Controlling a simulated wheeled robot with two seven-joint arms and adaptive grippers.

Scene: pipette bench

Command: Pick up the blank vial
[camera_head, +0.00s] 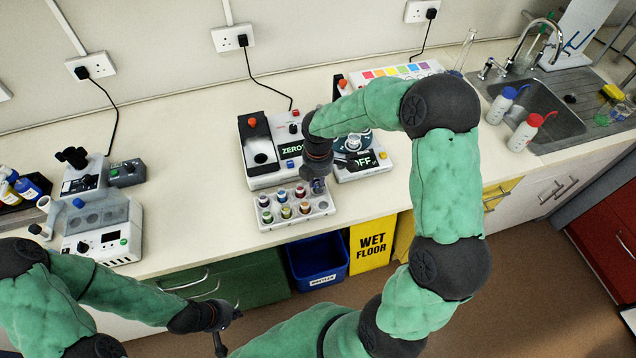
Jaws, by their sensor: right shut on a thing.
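A pale grey vial rack (318,208) stands near the front edge of the bench, with several vials with coloured contents in two rows. One vial (300,191) is in the back row and another (305,207) is in the front row. My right gripper (318,187) reaches down at the rack's right end and is shut on a vial there. Its fingers mostly hide that vial, so I cannot tell its label or whether it is clear of the rack. My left gripper (230,331) is in front of the bench, below the worktop, and looks open and empty.
Behind the rack are a device reading ZERO (262,150) and one reading OFF (368,163). A white instrument (103,240) is at the left. Two wash bottles (528,134) stand by the sink (545,105). A blue bin (318,262) is below the bench.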

